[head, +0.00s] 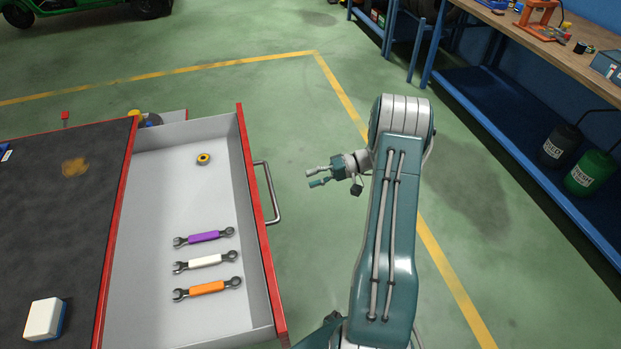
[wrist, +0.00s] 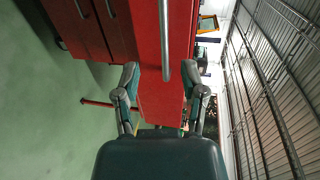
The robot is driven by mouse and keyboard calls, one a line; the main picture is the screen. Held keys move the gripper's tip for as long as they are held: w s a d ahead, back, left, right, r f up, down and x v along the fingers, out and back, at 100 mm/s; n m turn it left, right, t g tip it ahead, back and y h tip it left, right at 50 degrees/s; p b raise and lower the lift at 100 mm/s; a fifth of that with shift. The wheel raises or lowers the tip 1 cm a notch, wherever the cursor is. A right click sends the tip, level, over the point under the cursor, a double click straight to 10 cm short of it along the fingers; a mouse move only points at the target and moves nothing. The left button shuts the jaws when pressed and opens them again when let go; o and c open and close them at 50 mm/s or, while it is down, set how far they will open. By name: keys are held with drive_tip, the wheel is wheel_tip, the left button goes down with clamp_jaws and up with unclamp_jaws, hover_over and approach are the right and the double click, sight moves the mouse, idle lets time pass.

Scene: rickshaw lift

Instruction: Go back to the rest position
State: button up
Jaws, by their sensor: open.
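My gripper (head: 318,177) is open and empty in the head view. It hangs over the green floor, to the right of the pulled-out drawer and its metal handle (head: 270,192), apart from both. In the wrist view my gripper (wrist: 160,75) shows its two fingers spread, with the red drawer front (wrist: 147,100) and the handle (wrist: 165,40) beyond them. My arm reaches up from the bottom of the head view and bends toward the drawer side.
The open drawer (head: 160,310) holds a purple wrench (head: 204,237), a white wrench (head: 206,262), an orange wrench (head: 207,288) and a yellow-black roll (head: 203,159). A white block (head: 43,319) lies on the cabinet top. A workbench (head: 540,50) stands right. Floor between is clear.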

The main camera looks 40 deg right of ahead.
drive_tip(key=s+a+r+n+g+h, duration=0.1)
drive_tip(key=s+a+r+g+h, duration=0.15)
drive_tip(key=a+r, duration=0.5)
drive_tip(key=s+a+r+n+g+h, duration=0.1)
drive_tip(key=s+a+r+g+h, duration=0.2)
drive_tip(key=a+r, duration=0.4)
drive_tip(key=s+a+r+t+h, duration=0.2)
drive_tip(key=s+r+h, duration=0.1)
drive_tip(key=s, duration=0.2)
drive_tip(key=s+a+r+n+t+h, duration=0.1)
drive_tip(key=s+a+r+h, duration=0.2)
drive_tip(key=s+r, duration=0.1)
drive_tip(key=s+a+r+n+t+h, duration=0.1)
drive_tip(key=s+a+r+t+h, duration=0.1)
drive_tip(key=s, duration=0.5)
drive_tip(key=shift+a+r+t+h, duration=0.35)
drive_tip(key=shift+a+r+h, duration=0.2)
drive_tip(key=shift+r, duration=0.2)
drive_tip(key=shift+a, duration=0.1)
